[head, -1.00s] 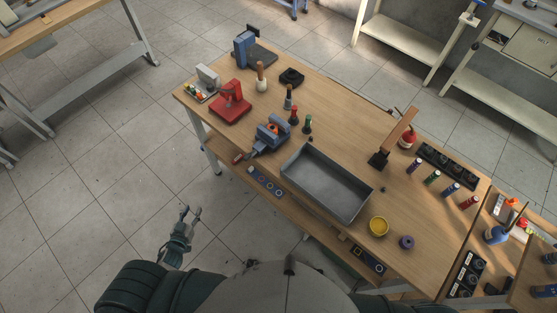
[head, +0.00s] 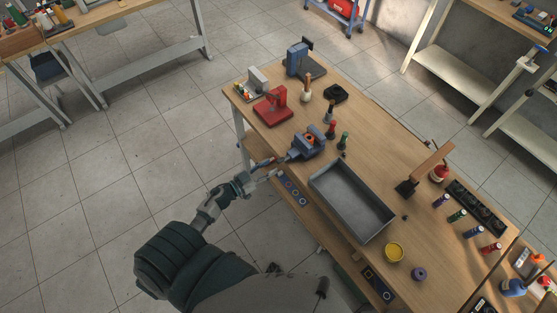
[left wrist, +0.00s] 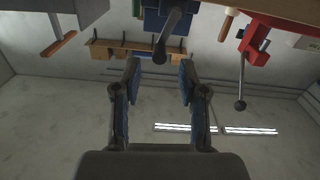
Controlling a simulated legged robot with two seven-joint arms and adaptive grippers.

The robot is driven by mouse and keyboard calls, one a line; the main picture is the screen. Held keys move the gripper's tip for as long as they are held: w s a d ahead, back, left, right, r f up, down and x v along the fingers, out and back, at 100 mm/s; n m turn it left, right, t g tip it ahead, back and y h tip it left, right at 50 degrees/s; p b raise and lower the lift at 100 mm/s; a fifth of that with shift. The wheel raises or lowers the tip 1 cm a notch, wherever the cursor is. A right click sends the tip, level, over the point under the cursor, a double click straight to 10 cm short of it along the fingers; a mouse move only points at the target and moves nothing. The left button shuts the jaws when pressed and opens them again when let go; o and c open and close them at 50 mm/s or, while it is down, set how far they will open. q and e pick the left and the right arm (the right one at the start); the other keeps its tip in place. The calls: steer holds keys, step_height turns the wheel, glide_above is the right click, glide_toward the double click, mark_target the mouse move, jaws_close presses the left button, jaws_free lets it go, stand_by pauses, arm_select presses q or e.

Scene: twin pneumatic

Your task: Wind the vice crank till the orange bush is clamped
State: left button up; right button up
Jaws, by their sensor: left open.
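The blue-grey vice (head: 306,148) stands at the near edge of the bench, with the orange bush (head: 310,138) at its jaws. I cannot tell whether the jaws touch the bush. The crank (head: 264,162) sticks out from the vice's front, towards my left gripper. In the left wrist view the vice (left wrist: 168,22) is at the top, and the dark crank arm (left wrist: 168,38) hangs from it. My left gripper (head: 269,172) is open and empty beside the crank. In the left wrist view the crank's end lies ahead, between the spread fingertips (left wrist: 159,68). My right gripper is out of view.
A grey tray (head: 350,200) sits to the right. Several coloured bottles stand behind the vice. Open floor lies left of the bench.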

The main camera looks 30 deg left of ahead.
mark_target(280, 160)
arm_select(q)
steer(key=x, duration=0.5)
steer(key=shift+w+d, duration=0.1)
steer(key=shift+d, duration=0.25)
steer(key=shift+w+a+f, duration=0.1)
steer(key=shift+w+a, duration=0.05)
steer(key=shift+a, duration=0.4)
steer(key=shift+d, duration=0.1)
steer(key=c, duration=0.8)
steer(key=shift+d, duration=0.3)
